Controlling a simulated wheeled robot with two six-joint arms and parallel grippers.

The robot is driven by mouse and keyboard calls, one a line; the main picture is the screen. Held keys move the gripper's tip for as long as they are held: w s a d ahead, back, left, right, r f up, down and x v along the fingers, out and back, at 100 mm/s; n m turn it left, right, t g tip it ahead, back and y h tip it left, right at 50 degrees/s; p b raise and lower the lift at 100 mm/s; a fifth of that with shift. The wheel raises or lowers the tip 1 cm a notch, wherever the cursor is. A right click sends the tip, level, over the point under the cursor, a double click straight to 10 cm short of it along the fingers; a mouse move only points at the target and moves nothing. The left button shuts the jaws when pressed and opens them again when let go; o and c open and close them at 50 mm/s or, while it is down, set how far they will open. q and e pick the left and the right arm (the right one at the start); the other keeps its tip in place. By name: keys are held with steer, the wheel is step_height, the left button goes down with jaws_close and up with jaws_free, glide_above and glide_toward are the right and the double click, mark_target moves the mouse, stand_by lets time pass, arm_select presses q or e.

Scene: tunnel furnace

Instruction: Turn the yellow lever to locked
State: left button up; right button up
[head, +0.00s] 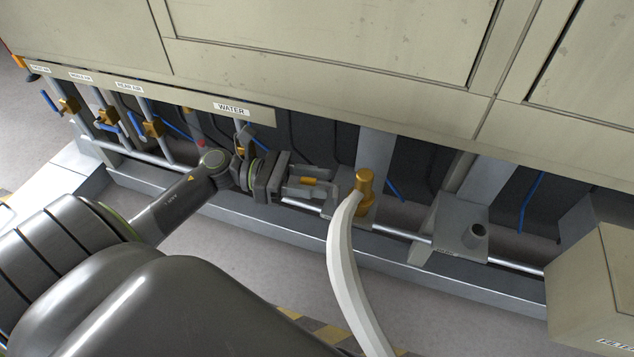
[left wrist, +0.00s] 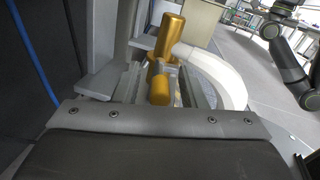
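The yellow lever (head: 309,181) is a short golden piece beside the upright golden fitting (head: 364,190) with a thick white hose. In the left wrist view the lever's rounded end (left wrist: 160,90) points toward the camera, just in front of the fitting (left wrist: 171,35). My left gripper (head: 312,182) reaches in from the left at the pipe under the WATER label. Its two fingers stand on either side of the lever, and the left wrist view shows gaps between them and it. The lever's base is partly hidden. My right gripper is out of view.
The white hose (head: 347,270) curves down close to the fingertips. The beige furnace panel (head: 330,50) overhangs above. Several blue-handled valves (head: 108,118) stand at left. A grey bracket (head: 462,232) and a beige box (head: 600,285) are at right.

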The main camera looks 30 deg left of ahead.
arm_select(q)
steer(key=shift+w+d, duration=0.15)
steer(key=shift+d, duration=0.1)
steer(key=shift+c, duration=0.5)
jaws_close()
